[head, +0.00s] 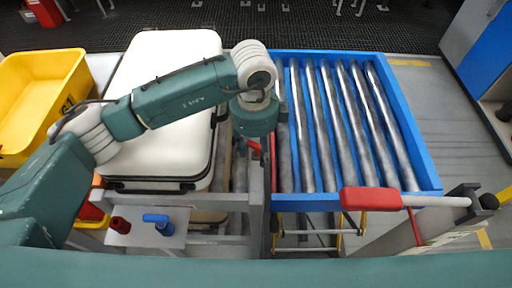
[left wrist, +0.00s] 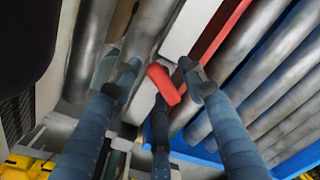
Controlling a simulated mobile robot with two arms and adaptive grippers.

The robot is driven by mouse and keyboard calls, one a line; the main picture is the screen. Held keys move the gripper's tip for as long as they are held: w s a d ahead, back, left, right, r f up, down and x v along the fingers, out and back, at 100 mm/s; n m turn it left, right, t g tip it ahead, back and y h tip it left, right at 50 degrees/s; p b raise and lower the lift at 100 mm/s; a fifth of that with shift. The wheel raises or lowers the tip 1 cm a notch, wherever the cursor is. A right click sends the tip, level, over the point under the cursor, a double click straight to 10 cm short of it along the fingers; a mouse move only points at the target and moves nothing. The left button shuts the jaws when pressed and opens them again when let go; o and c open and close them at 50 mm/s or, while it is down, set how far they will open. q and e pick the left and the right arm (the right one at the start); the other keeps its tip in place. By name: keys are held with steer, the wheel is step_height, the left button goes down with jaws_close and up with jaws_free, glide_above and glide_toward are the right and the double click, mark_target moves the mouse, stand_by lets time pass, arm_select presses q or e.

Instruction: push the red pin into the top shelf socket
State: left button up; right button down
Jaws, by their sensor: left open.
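My left gripper (head: 257,130) points down over the frame between the white case and the roller conveyor; my wrist hides most of its fingers. In the left wrist view the left gripper (left wrist: 154,88) has its fingers spread. A short red rounded piece (left wrist: 163,85) lies between the fingertips in that picture; I cannot tell whether they touch it or whether it is the pin. In the head view a bit of red (head: 254,146) shows beside the gripper. A dark red upright peg (head: 120,225) stands on a small white shelf (head: 141,238). I cannot make out a socket. My right gripper is not in view.
The conveyor (head: 413,170) has metal rollers in a blue frame. A large white case (head: 165,70) lies left of it, under my arm. A blue peg (head: 157,221) stands on the small shelf. A red-handled lever (head: 370,199) crosses the front right. A yellow bin (head: 35,85) stands left.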

mark_target(255, 156)
arm_select(q)
step_height(255, 156, up, 12)
stand_by(0.4)
steer(key=shift+s+a, duration=0.1)
stand_by(0.4)
